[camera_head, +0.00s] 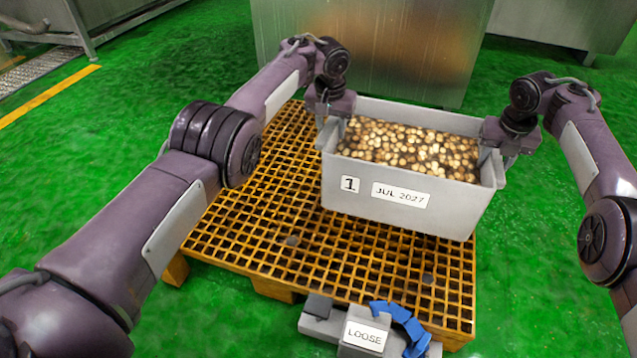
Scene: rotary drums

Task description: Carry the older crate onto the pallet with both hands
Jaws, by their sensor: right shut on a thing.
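A grey crate (430,214) full of small tan and brown round pieces is over the right part of the orange slatted pallet (275,245). Its front carries the labels "1" and "JUL 2027". The crate looks level; I cannot tell whether its base touches the pallet or hangs just above it. My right gripper (497,143) is shut on the crate's right end near the rim. My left gripper (336,112) is at the crate's left end by the rim, its fingertips mostly hidden, so its grip is unclear.
A grey device with blue curved parts and a "LOOSE" label (365,335) stands at the pallet's front edge. A metal cabinet (400,50) stands close behind the crate. The pallet's left part is bare. Green floor (70,190) is open at the left.

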